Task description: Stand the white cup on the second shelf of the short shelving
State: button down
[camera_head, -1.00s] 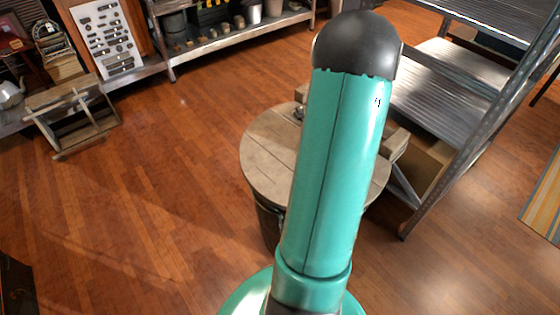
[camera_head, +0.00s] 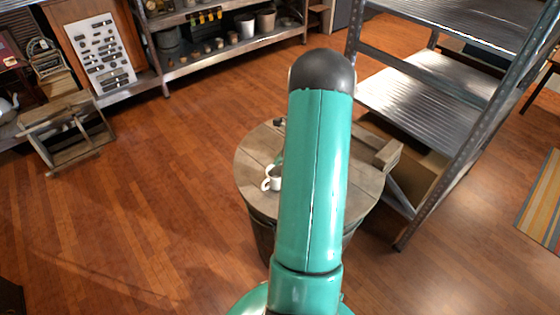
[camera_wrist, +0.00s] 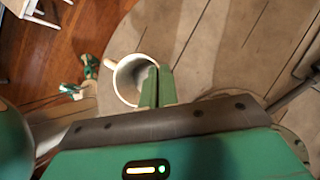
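The white cup (camera_head: 272,178) shows at the left edge of my arm, over the round wooden barrel top (camera_head: 258,150); my arm hides part of it. In the wrist view the cup (camera_wrist: 127,72) is seen from above with its handle to the left. My gripper (camera_wrist: 157,85) has its two green fingers close together at the cup's right rim, one inside and one outside, shut on the wall. Whether the cup touches the barrel top cannot be told. A grey metal shelving unit (camera_head: 420,90) with stacked ribbed shelves stands right of the barrel; the visible shelf surfaces look bare.
A wooden block (camera_head: 388,154) lies at the barrel's right edge, close to the shelving post. A long shelf with pots (camera_head: 215,55) stands at the back, and a wooden stand (camera_head: 65,130) at the left. The floor left of the barrel is clear.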

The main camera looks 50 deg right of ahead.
jog(key=shift+f, duration=0.6)
jog(key=shift+f, duration=0.1)
jog(key=c, duration=1.7)
grip_release()
